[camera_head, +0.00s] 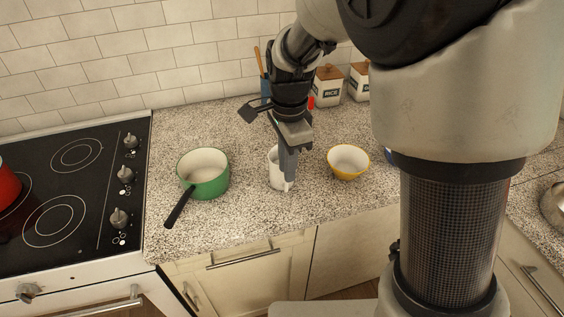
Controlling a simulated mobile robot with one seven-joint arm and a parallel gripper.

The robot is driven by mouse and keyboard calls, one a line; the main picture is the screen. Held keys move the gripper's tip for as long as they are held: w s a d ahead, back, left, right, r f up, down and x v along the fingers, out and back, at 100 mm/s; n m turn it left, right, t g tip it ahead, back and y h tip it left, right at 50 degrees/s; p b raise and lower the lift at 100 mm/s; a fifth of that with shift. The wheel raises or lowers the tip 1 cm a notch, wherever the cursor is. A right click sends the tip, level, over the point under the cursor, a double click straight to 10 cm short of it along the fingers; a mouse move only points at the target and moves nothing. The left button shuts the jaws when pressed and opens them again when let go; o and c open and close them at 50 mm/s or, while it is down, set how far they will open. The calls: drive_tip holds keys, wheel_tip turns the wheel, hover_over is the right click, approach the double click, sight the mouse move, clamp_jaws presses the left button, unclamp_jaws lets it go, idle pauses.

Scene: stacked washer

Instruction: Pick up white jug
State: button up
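The white jug (274,174) stands upright on the speckled countertop, between a green pot and a yellow bowl. My gripper (288,183) points down right at the jug. Its near finger covers part of the jug's front and right side. The other finger is hidden, so I cannot tell whether the fingers touch the jug or how wide they are apart.
The green pot (204,174) is to the left, its dark handle toward the front edge. The yellow bowl (348,161) is close on the right. Rice canisters (328,86) and a blue utensil holder (266,90) stand behind. A black cooktop (70,190) is at far left.

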sight(283, 174)
drive_tip(key=shift+f+b, duration=0.3)
drive_tip(key=shift+f, duration=2.4)
clamp_jaws()
drive_tip(key=shift+r, duration=0.1)
